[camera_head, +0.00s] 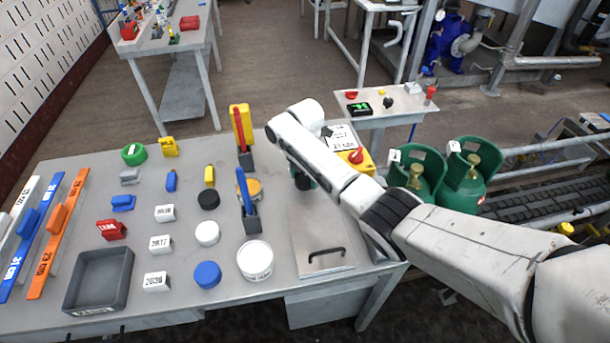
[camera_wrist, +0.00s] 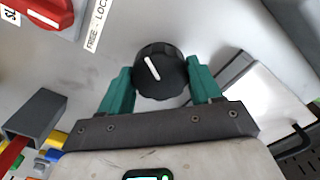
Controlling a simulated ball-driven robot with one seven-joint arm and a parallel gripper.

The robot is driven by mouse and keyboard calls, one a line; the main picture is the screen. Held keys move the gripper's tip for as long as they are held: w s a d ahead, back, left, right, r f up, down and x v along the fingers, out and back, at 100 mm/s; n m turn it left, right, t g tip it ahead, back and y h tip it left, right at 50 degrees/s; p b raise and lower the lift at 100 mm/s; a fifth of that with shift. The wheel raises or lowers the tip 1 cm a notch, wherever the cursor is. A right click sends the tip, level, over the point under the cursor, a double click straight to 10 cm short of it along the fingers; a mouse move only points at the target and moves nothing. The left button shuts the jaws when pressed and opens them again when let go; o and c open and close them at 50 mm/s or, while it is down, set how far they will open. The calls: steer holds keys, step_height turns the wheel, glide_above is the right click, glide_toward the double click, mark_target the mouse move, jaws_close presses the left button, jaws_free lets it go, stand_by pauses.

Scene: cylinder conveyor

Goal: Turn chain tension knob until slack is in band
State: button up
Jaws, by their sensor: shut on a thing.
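A round black knob (camera_wrist: 160,72) with a white pointer line sits on a grey panel in the wrist view. Its pointer leans toward the upper left. My gripper (camera_wrist: 160,84) has its green fingers on either side of the knob and is shut on it. In the head view my gripper (camera_head: 304,182) is over the right part of the bench, partly hidden by my arm, and the knob cannot be made out clearly. No slack band or scale can be made out in either view.
A red switch (camera_wrist: 45,12) is near the knob, upper left. A grey holder (camera_wrist: 38,115) stands lower left. On the bench are a grey tray (camera_head: 127,272), a white tub (camera_head: 255,262) and a hatch with a black handle (camera_head: 327,253). Green cylinders (camera_head: 470,180) stand at right.

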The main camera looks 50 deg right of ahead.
mark_target(305, 177)
steer(key=shift+n, duration=0.5)
steer(key=o, duration=1.1)
steer(key=shift+c, duration=0.2)
step_height(305, 177, up, 11)
steer(key=shift+f, duration=0.1)
stand_by(0.4)
